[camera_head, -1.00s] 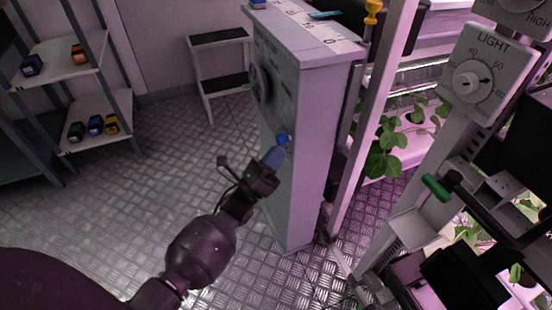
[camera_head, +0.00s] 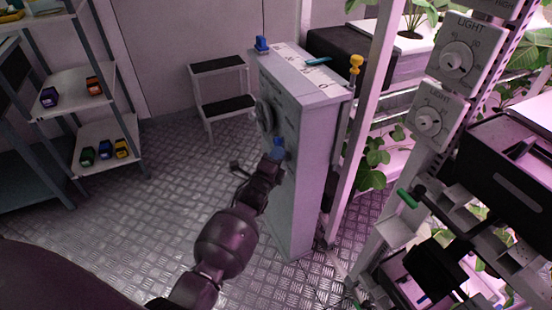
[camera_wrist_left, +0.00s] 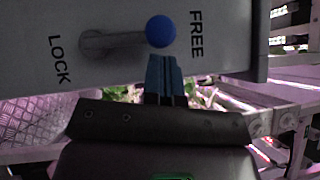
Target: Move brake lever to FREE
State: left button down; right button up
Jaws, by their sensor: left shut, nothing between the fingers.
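The brake lever is a grey arm with a blue ball knob (camera_wrist_left: 161,31) on a grey cabinet face (camera_wrist_left: 235,60). In the left wrist view the knob sits beside the word FREE (camera_wrist_left: 196,34), and the lever's arm points that way from its pivot. The word LOCK (camera_wrist_left: 60,59) is on the other side. My left gripper (camera_wrist_left: 165,66) is shut and empty, its blue fingertips just below the knob; I cannot tell if they touch. In the head view the left gripper (camera_head: 278,148) is at the cabinet's side (camera_head: 312,160). My right gripper is not in view.
A shelf rack (camera_head: 75,82) with small coloured boxes stands at the left, and a step stool (camera_head: 220,68) at the back. Plant racks with LIGHT dials (camera_head: 428,122) and a green handle (camera_head: 407,198) crowd the right. The metal floor (camera_head: 150,210) on the left is clear.

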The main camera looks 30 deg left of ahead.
pick_arm(q)
jog(key=shift+w+a+r, duration=0.2)
jog(key=shift+a, duration=0.05)
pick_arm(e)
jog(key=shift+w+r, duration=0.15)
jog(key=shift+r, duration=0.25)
pick_arm(q)
jog(key=shift+w+a+r, duration=0.1)
jog(key=shift+a, duration=0.05)
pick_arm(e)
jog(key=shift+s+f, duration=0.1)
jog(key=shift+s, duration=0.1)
